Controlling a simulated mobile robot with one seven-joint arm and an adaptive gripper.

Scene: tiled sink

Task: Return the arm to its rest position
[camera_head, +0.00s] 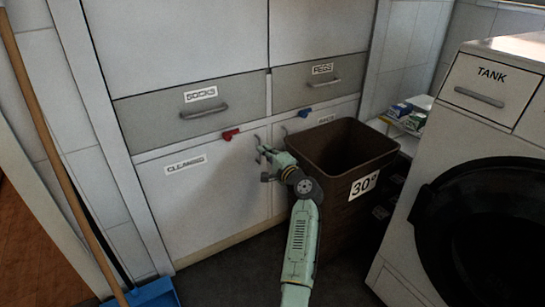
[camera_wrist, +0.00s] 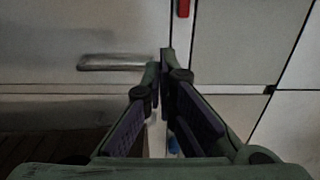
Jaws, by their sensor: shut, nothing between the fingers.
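My gripper (camera_head: 264,152) reaches out in front of the lower cabinet doors, just left of the brown bin (camera_head: 330,150). My pale green arm runs up to it from the bottom of the head view. In the wrist view the two fingers of my gripper (camera_wrist: 160,62) come together at their tips, with nothing between them. Behind them are pale cabinet fronts, and a bar handle (camera_wrist: 112,66) lies to their left. I cannot tell from these views how far the fingertips are from the cabinet.
The cabinet has a "SOCKS" drawer (camera_head: 194,103), a "REGS" drawer (camera_head: 322,79) and a "CLEANING" door (camera_head: 195,195), all appearing shut. A white machine (camera_head: 440,160) stands right. A broom-like wooden pole (camera_head: 55,140) and blue dustpan (camera_head: 150,293) are at left. Some dark floor is bare.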

